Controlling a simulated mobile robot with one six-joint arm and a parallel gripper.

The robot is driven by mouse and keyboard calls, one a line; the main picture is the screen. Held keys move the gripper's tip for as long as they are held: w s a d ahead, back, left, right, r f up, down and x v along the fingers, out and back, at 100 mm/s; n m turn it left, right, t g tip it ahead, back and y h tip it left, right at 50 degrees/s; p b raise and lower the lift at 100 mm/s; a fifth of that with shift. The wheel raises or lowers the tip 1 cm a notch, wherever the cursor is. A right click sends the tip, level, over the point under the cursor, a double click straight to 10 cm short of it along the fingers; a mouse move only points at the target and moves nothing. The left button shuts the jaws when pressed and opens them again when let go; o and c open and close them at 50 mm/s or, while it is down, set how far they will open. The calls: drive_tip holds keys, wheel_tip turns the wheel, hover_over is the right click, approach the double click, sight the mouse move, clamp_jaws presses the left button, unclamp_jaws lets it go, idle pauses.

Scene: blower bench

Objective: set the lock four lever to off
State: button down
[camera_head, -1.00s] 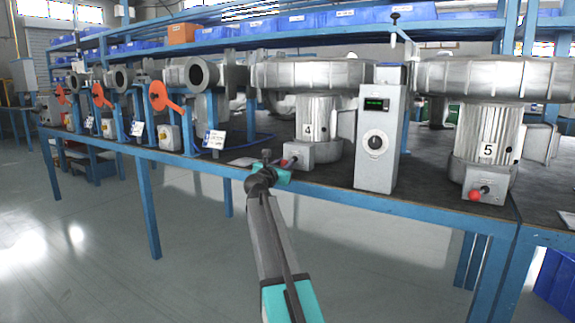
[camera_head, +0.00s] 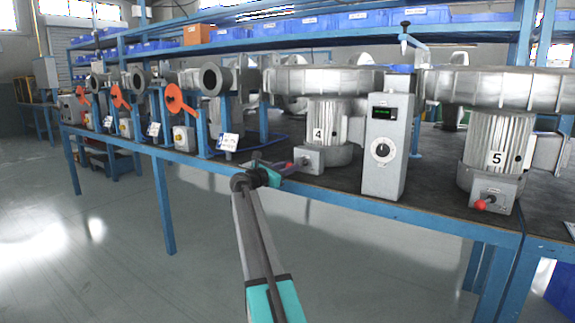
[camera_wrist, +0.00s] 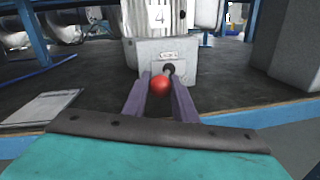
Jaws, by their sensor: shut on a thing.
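The lock four lever is a short stalk with a red ball knob (camera_wrist: 160,85) on the front of a grey box (camera_wrist: 165,56) below the motor marked 4 (camera_head: 320,134). The grey box also shows in the head view (camera_head: 309,158). My gripper (camera_wrist: 159,96) has its two purple fingers on either side of the red knob and is shut on it. The stalk runs back from the knob to a dark round hole in the box. In the head view my gripper (camera_head: 293,165) reaches the box from the front left, and the knob is hard to make out there.
A grey control cabinet (camera_head: 387,150) with a dial stands right of box four. Blower 5 (camera_head: 494,145) has its own red-knobbed lever farther right. A placard (camera_head: 228,142) and orange-handled valves (camera_head: 180,100) are to the left. The bench's blue front edge (camera_head: 340,196) passes below my gripper.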

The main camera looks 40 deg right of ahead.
drive_tip(key=shift+w+a+m+g+p, duration=0.45)
drive_tip(key=shift+w+a+p, duration=0.3)
drive_tip(key=shift+w, duration=0.2)
drive_tip(key=shift+s+d+r+g, duration=0.1)
drive_tip(key=shift+s+d+g, duration=0.15)
drive_tip(key=shift+d+g, duration=0.25)
drive_tip(key=shift+s+d+r+m, duration=0.1)
drive_tip(key=shift+s+d+m, duration=0.05)
drive_tip(key=shift+d+m, duration=0.1)
drive_tip(key=shift+p, duration=0.3)
drive_tip(key=c, duration=1.4)
unclamp_jaws()
drive_tip(key=shift+c, duration=0.2)
drive_tip(key=shift+s+a, duration=0.1)
drive_tip(key=shift+a, duration=0.05)
